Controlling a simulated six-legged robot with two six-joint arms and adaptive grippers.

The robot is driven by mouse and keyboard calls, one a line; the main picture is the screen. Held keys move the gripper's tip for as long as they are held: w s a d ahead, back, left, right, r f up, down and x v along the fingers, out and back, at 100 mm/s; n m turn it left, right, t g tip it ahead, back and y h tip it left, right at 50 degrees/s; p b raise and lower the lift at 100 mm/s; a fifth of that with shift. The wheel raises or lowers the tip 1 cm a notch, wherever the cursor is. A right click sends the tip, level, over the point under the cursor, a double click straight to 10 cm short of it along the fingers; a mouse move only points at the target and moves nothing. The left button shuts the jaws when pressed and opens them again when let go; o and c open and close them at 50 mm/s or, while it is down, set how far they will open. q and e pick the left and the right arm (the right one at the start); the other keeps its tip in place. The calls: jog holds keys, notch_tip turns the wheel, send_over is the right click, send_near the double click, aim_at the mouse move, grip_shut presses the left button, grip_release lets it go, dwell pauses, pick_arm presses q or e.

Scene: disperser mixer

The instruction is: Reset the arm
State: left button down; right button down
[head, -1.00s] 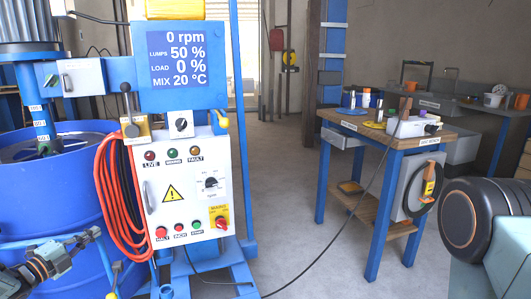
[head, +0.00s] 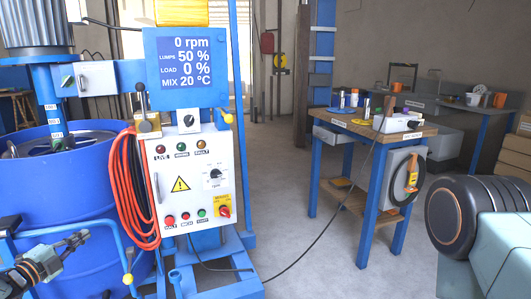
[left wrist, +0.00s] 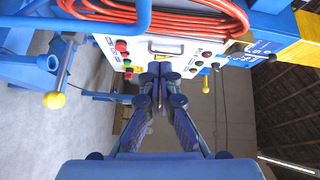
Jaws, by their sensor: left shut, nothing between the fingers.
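My left gripper (head: 82,240) is low at the left of the head view, in front of the blue drum (head: 75,195). Its fingers are closed together and hold nothing. In the left wrist view the shut fingers (left wrist: 160,75) point toward the white control panel (left wrist: 165,48) and appear apart from it. The panel also shows in the head view (head: 180,207), with lamps, buttons, a dial and a red switch. The display (head: 186,63) above it reads 0 rpm, lumps 50 %, load 0 %, mix 20 °C. My right gripper is not in view; a part of my body fills the right edge.
Orange and black cables (head: 130,195) hang left of the panel. A blue rail with a yellow knob (head: 127,279) stands near my left gripper. A workbench (head: 415,133) with small items stands at right. A cable crosses the open grey floor between.

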pick_arm(q)
notch_tip(320, 180, down, 8)
jog(key=s+r+n+g+y, duration=0.1)
jog(key=s+n+y, duration=0.15)
jog(key=n, duration=0.35)
jog(key=s+d+f+n+g+y, duration=0.2)
jog(key=s+d+f+n+g, duration=0.5)
jog(key=s+d+f+n, duration=0.7)
jog(key=s+d+f+g+p, duration=0.25)
jog(key=s+d+g, duration=0.35)
jog(key=s+d, duration=0.9)
jog(key=s+d+r+g, duration=0.1)
jog(key=s+r, duration=0.3)
jog(key=s, duration=0.3)
jog(key=s+d+r+g, duration=0.1)
jog(key=s+r+g, duration=0.1)
jog(key=s, duration=0.6)
jog(key=shift+s+d+r, duration=0.2)
jog(key=shift+r, duration=0.65)
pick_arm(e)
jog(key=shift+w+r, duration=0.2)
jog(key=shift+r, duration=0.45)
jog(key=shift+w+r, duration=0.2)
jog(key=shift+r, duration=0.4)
